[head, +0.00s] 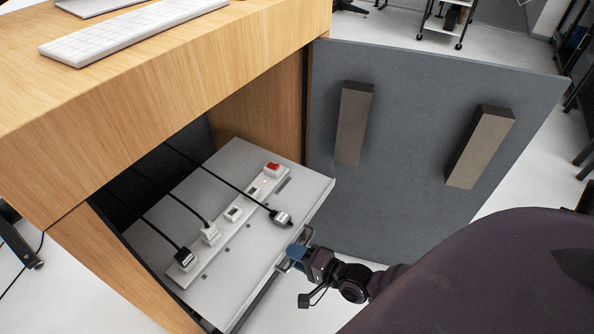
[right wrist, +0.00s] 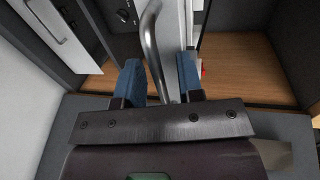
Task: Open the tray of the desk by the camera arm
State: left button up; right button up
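The desk (head: 215,70) is a light wood unit at the left of the head view. Its grey tray (head: 235,160) sticks out of the open space under the top. A metal bar handle (right wrist: 153,45) on the tray's front shows in the right wrist view. My right gripper (head: 295,252) is at the tray's front edge. In the right wrist view its two blue fingers (right wrist: 160,80) stand apart on either side of the handle, with gaps visible between them and the bar. My left gripper is not in view.
A white power strip (head: 240,203) with a red switch and several plugs with black cables lies on the tray. A grey panel (head: 415,130) with two brown blocks stands behind. A white keyboard (head: 130,30) lies on the desk top.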

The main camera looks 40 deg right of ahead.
jog(key=p+v, duration=0.1)
jog(key=v, duration=1)
jog(key=shift+a, duration=0.1)
